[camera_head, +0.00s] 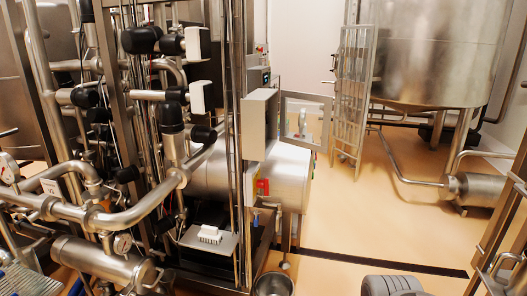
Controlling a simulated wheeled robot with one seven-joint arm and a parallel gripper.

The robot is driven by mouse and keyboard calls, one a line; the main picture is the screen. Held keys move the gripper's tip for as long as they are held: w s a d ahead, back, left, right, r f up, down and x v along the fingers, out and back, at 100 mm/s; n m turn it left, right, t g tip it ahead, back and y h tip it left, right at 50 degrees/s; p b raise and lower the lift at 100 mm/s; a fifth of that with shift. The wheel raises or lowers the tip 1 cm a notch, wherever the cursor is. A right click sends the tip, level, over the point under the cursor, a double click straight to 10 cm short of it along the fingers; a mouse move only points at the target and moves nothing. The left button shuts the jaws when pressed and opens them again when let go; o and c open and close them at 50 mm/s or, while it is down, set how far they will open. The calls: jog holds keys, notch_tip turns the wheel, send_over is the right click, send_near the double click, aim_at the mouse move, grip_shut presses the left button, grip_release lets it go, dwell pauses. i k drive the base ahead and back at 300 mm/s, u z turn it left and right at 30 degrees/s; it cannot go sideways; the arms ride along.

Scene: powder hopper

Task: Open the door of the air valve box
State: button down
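A pale grey box (256,125), which looks like the air valve box, is mounted on the upright posts of the pipe frame near the middle of the view. Its door (330,122), a light frame around a clear pane, stands swung out to the right of the box, so it appears open. Small parts show through the pane. The inside of the box is hidden from this angle. My gripper is not visible, and nothing that I can identify as it touches the door.
Dense pipes and valves (150,205) fill the left. A horizontal steel cylinder (285,180) lies below the door. A metal ladder (352,95) and a large steel tank (435,50) stand behind. Open tan floor (370,215) lies right of the box.

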aim_at(327, 100)
jog(key=u, duration=0.85)
jog(key=i, duration=0.5)
